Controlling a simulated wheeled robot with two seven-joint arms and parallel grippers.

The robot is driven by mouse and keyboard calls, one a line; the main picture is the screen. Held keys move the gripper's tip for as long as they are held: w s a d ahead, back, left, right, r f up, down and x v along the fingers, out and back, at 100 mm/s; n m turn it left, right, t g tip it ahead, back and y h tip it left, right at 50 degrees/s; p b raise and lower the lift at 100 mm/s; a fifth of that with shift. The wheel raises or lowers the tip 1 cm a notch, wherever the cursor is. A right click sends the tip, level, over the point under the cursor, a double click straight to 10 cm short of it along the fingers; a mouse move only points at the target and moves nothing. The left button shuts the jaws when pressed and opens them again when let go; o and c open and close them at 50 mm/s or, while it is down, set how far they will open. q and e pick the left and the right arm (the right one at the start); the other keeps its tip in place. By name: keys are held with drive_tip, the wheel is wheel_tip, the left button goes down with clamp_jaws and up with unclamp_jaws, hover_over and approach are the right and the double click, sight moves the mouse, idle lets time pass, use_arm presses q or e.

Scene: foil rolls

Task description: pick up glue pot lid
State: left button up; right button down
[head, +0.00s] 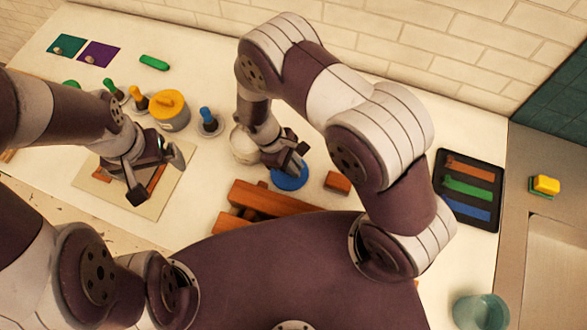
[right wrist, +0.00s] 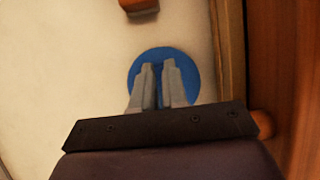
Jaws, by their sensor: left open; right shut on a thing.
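A round blue lid (head: 289,180) lies flat, or nearly so, on the white worktop; it also shows in the right wrist view (right wrist: 137,76). My right gripper (head: 296,162) points down over it. In the right wrist view its two fingers (right wrist: 159,88) are closed on a narrow blue part in the middle of the lid. I cannot tell whether the lid is clear of the worktop. A whitish round pot (head: 242,146) stands just left of the right gripper, partly hidden by it. My left gripper (head: 157,177) is open above a beige board (head: 103,189).
A wooden block assembly (head: 262,200) lies close in front of the lid, with a small wooden block (head: 338,182) to its right. A yellow-lidded pot (head: 169,106) and several coloured-handled tools stand at the left. A black tray (head: 474,163) with coloured strips lies at the right.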

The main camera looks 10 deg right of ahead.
drive_tip(key=shift+w+a+f+t+y, duration=0.15)
drive_tip(key=shift+a+f+t+y, duration=0.15)
drive_tip(key=shift+a+f+y, duration=0.25)
drive_tip(key=shift+h, duration=0.25)
drive_tip(key=v, duration=0.2)
drive_tip(key=d+b+v, duration=0.1)
drive_tip(key=v, duration=0.4)
drive_tip(key=shift+d+r+b, duration=0.15)
drive_tip(key=shift+r+b, duration=0.2)
drive_tip(key=shift+r, duration=0.15)
drive_tip(key=shift+s+d+r, duration=0.25)
drive_tip(key=shift+r, duration=0.3)
drive_tip(key=shift+s+d+r, duration=0.25)
drive_tip(key=shift+r, duration=0.25)
drive_tip(key=c, duration=1.6)
unclamp_jaws()
drive_tip(key=shift+w+a, duration=0.1)
drive_tip(key=shift+w, duration=0.1)
drive_tip(key=o, duration=0.5)
drive_tip(key=shift+w, duration=0.1)
drive_tip(key=o, duration=0.5)
drive_tip(key=shift+a, duration=0.1)
drive_tip(key=shift+o, duration=1.1)
use_arm(q)
drive_tip(key=shift+w+a+f, duration=0.1)
drive_tip(key=shift+w+f, duration=0.1)
drive_tip(key=shift+f, duration=0.45)
drive_tip(key=shift+w+a+f, duration=0.1)
drive_tip(key=shift+w+f, duration=0.05)
drive_tip(key=shift+f, duration=0.45)
